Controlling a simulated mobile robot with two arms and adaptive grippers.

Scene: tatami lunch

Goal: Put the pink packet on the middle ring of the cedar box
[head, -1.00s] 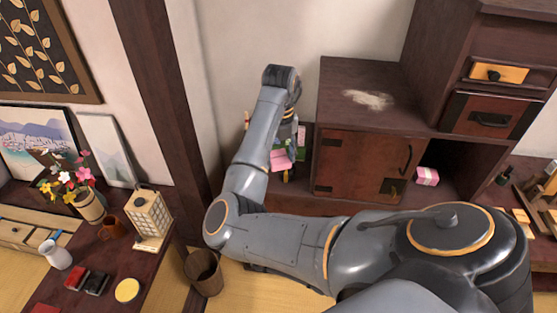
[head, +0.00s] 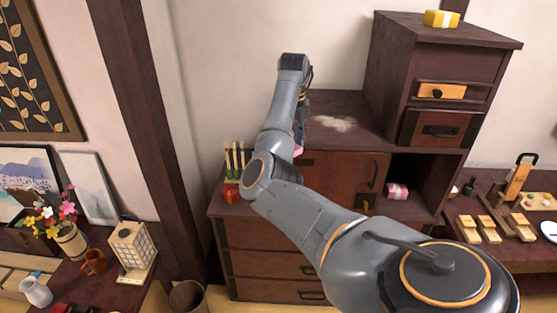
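My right arm comes in from the lower right and reaches over the dark low chest. Its gripper (head: 301,128) is mostly hidden behind my forearm, so the fingertips do not show. A small bit of pink packet (head: 299,150) peeks out under the gripper and has travelled with it, in front of the cabinet's left end. Another pink packet (head: 398,191), with a pale band, sits in the open shelf of the cabinet. I cannot make out a cedar box with rings. My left gripper is not in view.
The dark cabinet (head: 350,106) has a bare top with a pale patch. A yellow packet (head: 441,19) lies on its taller part. A red item (head: 231,192) and upright sticks stand on the low chest's left end. Wooden stands (head: 492,228) are at right, a paper lantern (head: 131,249) at left.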

